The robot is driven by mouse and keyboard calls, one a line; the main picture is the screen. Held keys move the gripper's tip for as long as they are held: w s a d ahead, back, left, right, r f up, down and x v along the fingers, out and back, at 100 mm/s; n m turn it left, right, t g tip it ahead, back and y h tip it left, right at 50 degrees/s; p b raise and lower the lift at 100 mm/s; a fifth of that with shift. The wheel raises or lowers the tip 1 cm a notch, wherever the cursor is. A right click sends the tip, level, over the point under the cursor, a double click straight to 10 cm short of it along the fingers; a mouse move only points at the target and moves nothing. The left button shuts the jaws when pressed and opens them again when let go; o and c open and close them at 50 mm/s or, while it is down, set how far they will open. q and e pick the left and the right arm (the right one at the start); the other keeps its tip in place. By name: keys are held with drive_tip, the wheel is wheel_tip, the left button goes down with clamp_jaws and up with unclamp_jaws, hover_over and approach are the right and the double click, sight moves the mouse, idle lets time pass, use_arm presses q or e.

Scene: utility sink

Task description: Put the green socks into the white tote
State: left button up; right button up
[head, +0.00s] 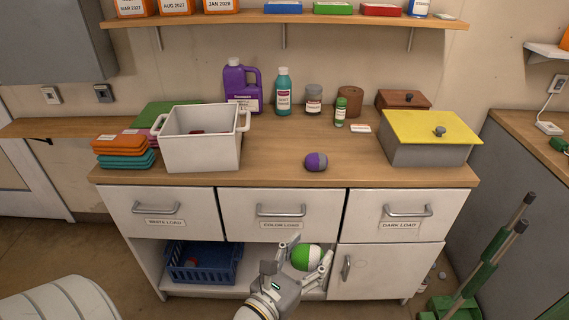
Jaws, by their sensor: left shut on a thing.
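The green socks (306,257) are a rolled green and white ball. The white tote (202,153) stands on the left of the counter, above and to the left of the gripper. A small dark reddish item (197,132) shows inside it; the rest of its floor is hidden by its front wall. My right gripper is not in view.
A purple and grey sock ball (316,161) lies near the counter's front edge. A grey box with a yellow lid (432,128) stands at the right. Folded cloths (124,151) lie left of the tote. Bottles and jars stand at the back. The middle counter is mostly clear.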

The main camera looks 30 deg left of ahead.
use_arm(q)
drive_tip(key=w+a+f, duration=0.2)
drive_tip(key=w+a, duration=0.1)
drive_tip(key=w, duration=0.6)
wheel_tip(320, 180, up, 12)
drive_tip(key=f+n+y, duration=0.1)
drive_tip(key=n+y, duration=0.2)
drive_tip(key=y, duration=0.1)
hover_over(280, 166)
drive_tip(key=shift+w+r+b, duration=0.1)
drive_tip(key=shift+r+b, duration=0.15)
drive_tip(key=shift+b, duration=0.1)
drive_tip(key=shift+f, duration=0.1)
wheel_tip(280, 166, down, 8)
drive_tip(key=shift+f+b, duration=0.1)
drive_tip(key=shift+b, duration=0.8)
drive_tip(key=shift+f, duration=0.7)
